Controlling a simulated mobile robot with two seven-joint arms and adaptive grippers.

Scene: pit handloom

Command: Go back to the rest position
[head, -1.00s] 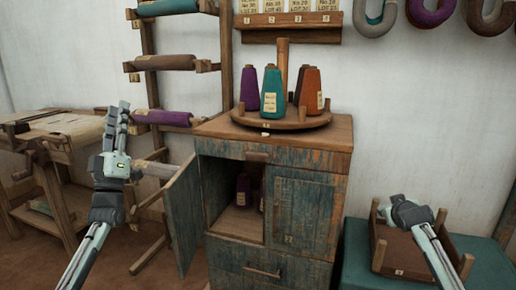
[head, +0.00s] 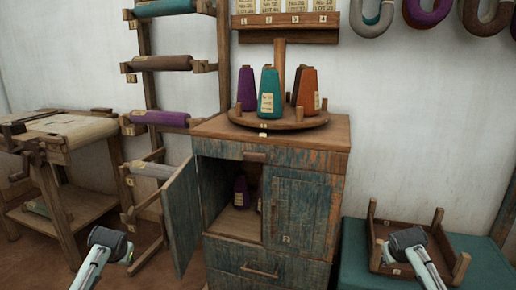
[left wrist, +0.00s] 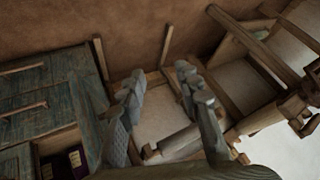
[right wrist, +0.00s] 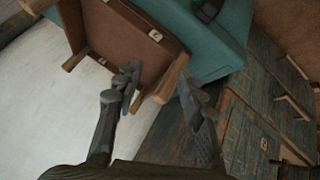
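My left arm (head: 103,255) is low at the bottom left of the head view, in front of the open cabinet door (head: 182,218). In the left wrist view my left gripper (left wrist: 160,90) has its fingers apart with nothing between them. My right arm (head: 414,256) is low at the bottom right of the head view, in front of the wooden tray (head: 462,266). In the right wrist view my right gripper (right wrist: 158,92) is open and empty, with the tray (right wrist: 125,45) beyond it. The fingers of both grippers are hidden in the head view.
A worn blue-green cabinet (head: 300,215) stands in the middle, its left door open on purple cones (head: 241,190). A turntable (head: 280,121) with several thread cones is on top. A roller rack (head: 147,90) and wooden frame table (head: 75,130) stand left; a teal bench (head: 353,250) right.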

